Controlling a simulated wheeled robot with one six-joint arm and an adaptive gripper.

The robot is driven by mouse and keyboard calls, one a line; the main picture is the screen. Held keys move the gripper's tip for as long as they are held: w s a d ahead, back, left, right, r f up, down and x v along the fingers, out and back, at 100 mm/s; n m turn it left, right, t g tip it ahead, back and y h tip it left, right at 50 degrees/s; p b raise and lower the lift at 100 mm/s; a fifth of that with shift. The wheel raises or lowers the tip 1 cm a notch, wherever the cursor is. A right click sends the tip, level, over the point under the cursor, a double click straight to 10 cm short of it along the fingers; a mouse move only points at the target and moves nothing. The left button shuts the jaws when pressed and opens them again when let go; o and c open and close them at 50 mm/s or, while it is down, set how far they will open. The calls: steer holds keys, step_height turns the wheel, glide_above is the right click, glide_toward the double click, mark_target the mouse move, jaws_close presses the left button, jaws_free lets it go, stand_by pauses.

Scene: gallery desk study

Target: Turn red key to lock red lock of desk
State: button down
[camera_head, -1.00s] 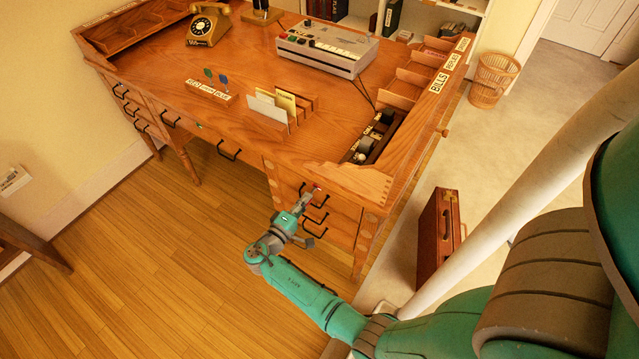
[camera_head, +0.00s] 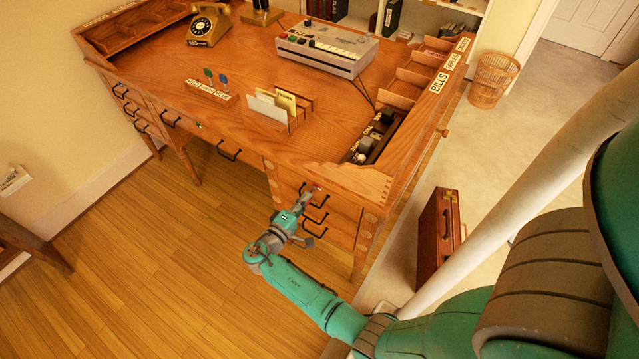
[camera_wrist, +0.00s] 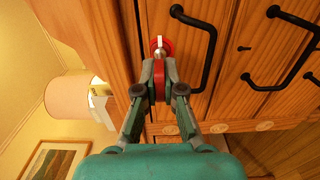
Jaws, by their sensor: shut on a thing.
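The wooden desk (camera_head: 300,115) stands in front of me. The red lock (camera_wrist: 166,46) is a round red piece on the drawer front in the wrist view, with a light metal piece at its middle. My gripper (camera_wrist: 159,72) is shut on the red key (camera_wrist: 160,88), whose red bow shows between the fingers. The key's tip is at the lock; how deep it sits, I cannot tell. In the head view my gripper (camera_head: 307,196) is at the top right drawer, mostly covering the key. A small red spot of the lock (camera_head: 317,188) shows there.
Black drawer handles (camera_wrist: 195,45) stick out close beside the lock. The key rack (camera_head: 208,91) on the desktop holds a green and a blue key. A brown briefcase (camera_head: 438,240) stands on the floor to the right. Open wooden floor (camera_head: 150,270) lies to the left.

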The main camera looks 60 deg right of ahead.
steer(key=shift+n, duration=3)
steer(key=shift+n, duration=1.5)
